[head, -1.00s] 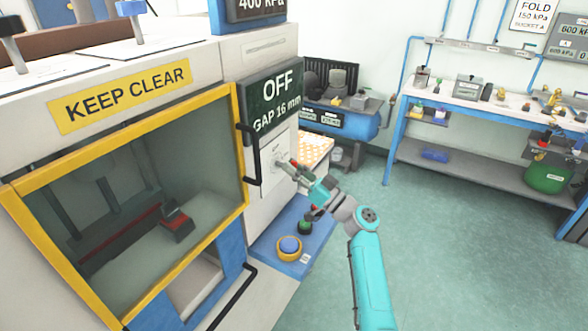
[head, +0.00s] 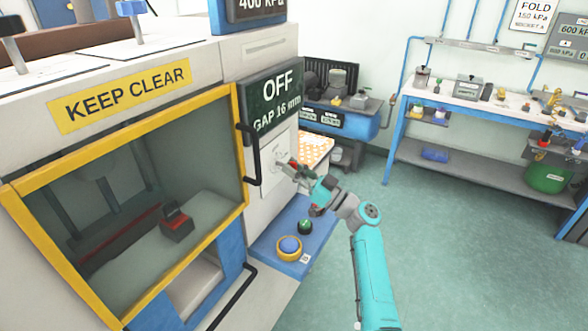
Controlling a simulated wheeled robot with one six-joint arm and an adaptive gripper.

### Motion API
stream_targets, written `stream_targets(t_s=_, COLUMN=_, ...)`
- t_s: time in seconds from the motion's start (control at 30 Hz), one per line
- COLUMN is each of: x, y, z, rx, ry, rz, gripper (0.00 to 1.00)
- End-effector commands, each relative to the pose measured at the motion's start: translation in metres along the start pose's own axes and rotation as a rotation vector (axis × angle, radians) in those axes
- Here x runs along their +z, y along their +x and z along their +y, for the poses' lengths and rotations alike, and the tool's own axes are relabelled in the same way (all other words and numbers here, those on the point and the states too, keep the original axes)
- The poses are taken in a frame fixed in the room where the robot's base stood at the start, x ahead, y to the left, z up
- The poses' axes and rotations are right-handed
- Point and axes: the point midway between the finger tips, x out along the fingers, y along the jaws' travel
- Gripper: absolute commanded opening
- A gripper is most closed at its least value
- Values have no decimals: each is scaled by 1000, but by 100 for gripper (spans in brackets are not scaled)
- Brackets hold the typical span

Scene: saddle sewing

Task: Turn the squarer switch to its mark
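The squarer (head: 225,70) is the big white machine at the left, with a yellow-framed guard window. Its dark display (head: 272,98) reads OFF, GAP 16 mm. A pale switch plate (head: 271,160) is on the narrow side panel below the display. My gripper (head: 287,166) is at this plate, at the end of my teal arm. The switch knob is mostly hidden behind the fingers, and its mark cannot be made out. The fingers are too small to tell whether they are open or shut on the knob.
Below my gripper, a blue ledge (head: 310,236) carries a blue button in a yellow ring (head: 289,248) and a green button (head: 305,227). A black door handle (head: 249,152) stands just left of the plate. A blue-legged workbench (head: 450,97) stands at the back right. The floor at right is clear.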

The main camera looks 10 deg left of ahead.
Motion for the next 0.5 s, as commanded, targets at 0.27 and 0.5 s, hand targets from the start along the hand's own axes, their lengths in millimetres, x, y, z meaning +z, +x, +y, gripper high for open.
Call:
stream_targets(t_s=0.27, x=0, y=0, z=0, rx=0, ry=1, rz=0, gripper=43)
stream_targets(t_s=0.5, x=0, y=-10, z=0, rx=1, ry=1, rz=1, gripper=43)
